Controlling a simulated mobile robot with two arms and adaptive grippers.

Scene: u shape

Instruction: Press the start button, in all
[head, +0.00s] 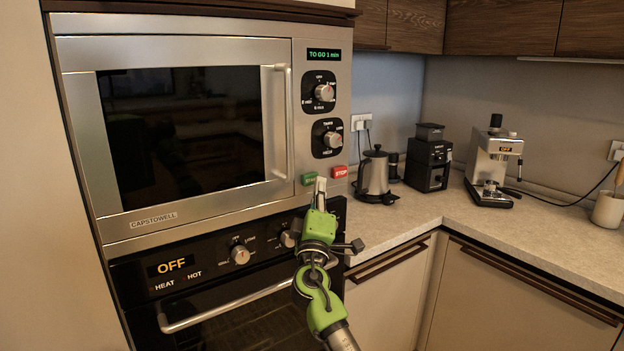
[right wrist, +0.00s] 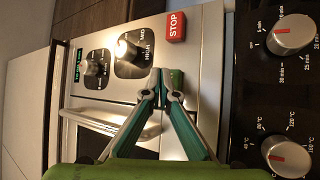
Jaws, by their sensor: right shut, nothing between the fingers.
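The microwave (head: 190,120) is built in above an oven, with its door closed. Its green start button (head: 309,179) sits low on the control panel, left of the red STOP button (head: 339,172). My right gripper (head: 320,184) is shut and empty, its tips right in front of the start button's right end. In the right wrist view the closed fingertips (right wrist: 168,82) partly cover the green button (right wrist: 178,77). I cannot tell whether they touch it. The microwave display (head: 324,55) reads "TO GO 1 min". My left gripper is not in view.
Two microwave knobs (head: 324,92) sit above the buttons. The oven panel (head: 175,267) below reads OFF and has protruding knobs (head: 240,255). A kettle (head: 375,178), a black grinder (head: 428,163) and a coffee machine (head: 492,165) stand on the counter to the right.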

